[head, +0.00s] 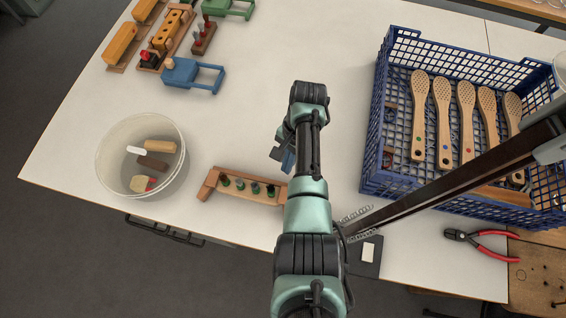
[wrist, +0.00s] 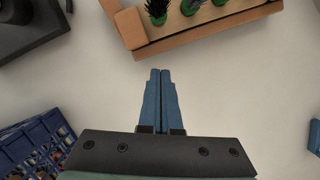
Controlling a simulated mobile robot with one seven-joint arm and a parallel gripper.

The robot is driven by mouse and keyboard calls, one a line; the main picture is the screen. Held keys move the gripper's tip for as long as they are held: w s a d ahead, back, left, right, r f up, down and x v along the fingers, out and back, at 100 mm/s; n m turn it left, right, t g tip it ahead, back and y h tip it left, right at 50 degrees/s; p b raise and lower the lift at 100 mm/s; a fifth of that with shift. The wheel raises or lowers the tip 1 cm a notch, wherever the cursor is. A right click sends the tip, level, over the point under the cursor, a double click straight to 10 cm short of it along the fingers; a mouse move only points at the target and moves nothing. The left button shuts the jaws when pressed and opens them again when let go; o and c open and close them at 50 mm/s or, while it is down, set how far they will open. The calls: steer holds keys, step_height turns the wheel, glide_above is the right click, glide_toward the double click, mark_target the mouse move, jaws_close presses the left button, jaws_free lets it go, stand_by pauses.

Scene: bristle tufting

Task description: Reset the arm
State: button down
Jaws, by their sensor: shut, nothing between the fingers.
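My arm reaches over the white table from the bottom middle of the head view. My gripper (wrist: 160,100) shows in the wrist view with its two blue fingers shut together, nothing between them. In the head view only part of the gripper (head: 287,160) shows beside the arm. A wooden rack (wrist: 210,32) with green tufted pieces lies past the fingertips, apart from them. The same rack (head: 225,196) stands left of my arm in the head view, its right end close to the arm.
A clear bucket (head: 107,172) with several loose pieces stands at the left. A blue crate (head: 372,165) of wooden brushes stands at the right. Red-handled pliers (head: 490,244) lie at the front right. Blue (head: 180,72) and green fixtures are at the back left. The table middle is clear.

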steer(key=v, duration=0.9)
steer(key=shift+s, duration=0.2)
steer(key=shift+a+r, duration=0.15)
steer(key=shift+a, duration=0.05)
